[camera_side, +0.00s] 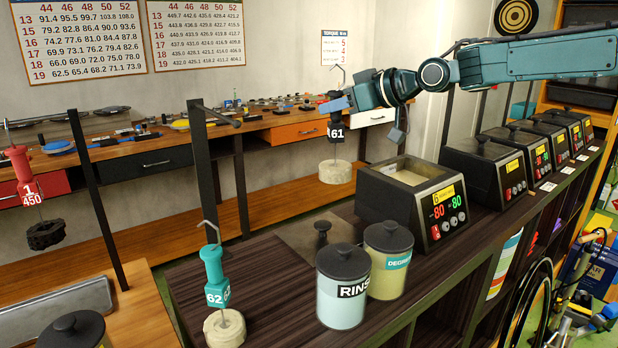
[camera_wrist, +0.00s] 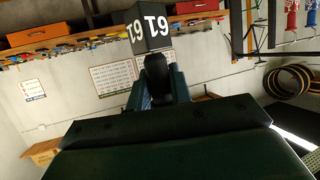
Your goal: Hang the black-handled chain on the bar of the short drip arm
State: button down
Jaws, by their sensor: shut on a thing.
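The black-handled chain, labelled 61 (camera_side: 336,118), is upright in my gripper (camera_side: 338,104). Its thin wire hook rises above the handle, and a pale coiled chain (camera_side: 335,172) hangs below, clear of the bench. In the wrist view, the black 61 handle (camera_wrist: 149,32) shows upside down at the tips of my gripper (camera_wrist: 157,82). A dark post (camera_side: 204,165) with a short bar (camera_side: 220,116) at its top stands left of the held chain, apart from it. I take this for the short drip arm. The hook touches no bar.
A green-handled chain 62 (camera_side: 214,268) stands on the dark bench near the post. Two lidded jars (camera_side: 341,285) (camera_side: 388,262) and an open wax pot (camera_side: 412,200) stand to its right. A red-handled chain (camera_side: 21,175) hangs at far left. Air between the held chain and post looks clear.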

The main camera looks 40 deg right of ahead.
jog(key=a+f+n+g+y, duration=0.3)
jog(key=a+n+y, duration=0.2)
jog(key=a, duration=0.9)
jog(key=shift+s+a+f+y, duration=0.15)
jog(key=shift+s+a+y, duration=0.15)
jog(key=shift+s+a, duration=0.1)
jog(key=shift+a, duration=0.25)
jog(key=a+f, duration=0.2)
jog(key=a, duration=0.6)
jog(key=shift+a, duration=0.2)
